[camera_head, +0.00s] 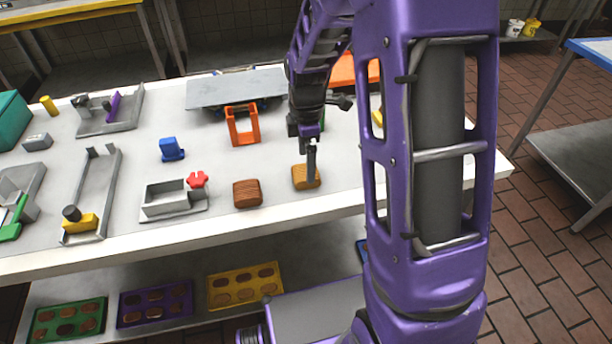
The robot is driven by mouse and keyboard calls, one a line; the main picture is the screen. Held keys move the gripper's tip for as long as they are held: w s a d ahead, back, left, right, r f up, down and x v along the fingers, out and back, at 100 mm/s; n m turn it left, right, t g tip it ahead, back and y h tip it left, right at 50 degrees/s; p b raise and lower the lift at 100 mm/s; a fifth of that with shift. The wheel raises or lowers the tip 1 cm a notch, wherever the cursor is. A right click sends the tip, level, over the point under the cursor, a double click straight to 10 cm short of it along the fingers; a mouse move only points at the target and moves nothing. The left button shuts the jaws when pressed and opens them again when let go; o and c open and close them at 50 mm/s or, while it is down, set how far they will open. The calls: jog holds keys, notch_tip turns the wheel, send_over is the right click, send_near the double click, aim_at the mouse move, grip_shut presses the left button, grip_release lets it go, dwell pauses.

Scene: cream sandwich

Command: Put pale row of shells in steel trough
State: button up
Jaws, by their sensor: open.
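The pale tan row of shells (300,183) lies on the white table near its front edge, right of a darker brown row (247,194). My gripper (312,172) points down at the pale row, its dark finger overlapping the row in the picture. It is open; whether it touches the row I cannot tell. A grey open trough (176,212) with a divided inside stands left of the darker row, a red knob (198,180) at its back right corner. It looks like the steel trough, though other grey holders also stand on the table.
A long grey frame (110,185) with a yellow block stands farther left. A blue piece (172,149), an orange frame (243,126) and a grey raised plate (236,88) lie behind. Coloured trays (245,287) sit on the lower shelf. The table between the trough and blue piece is clear.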

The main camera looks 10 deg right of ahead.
notch_tip(320, 180, down, 4)
jog(key=shift+f, duration=0.15)
jog(key=c, duration=1.5)
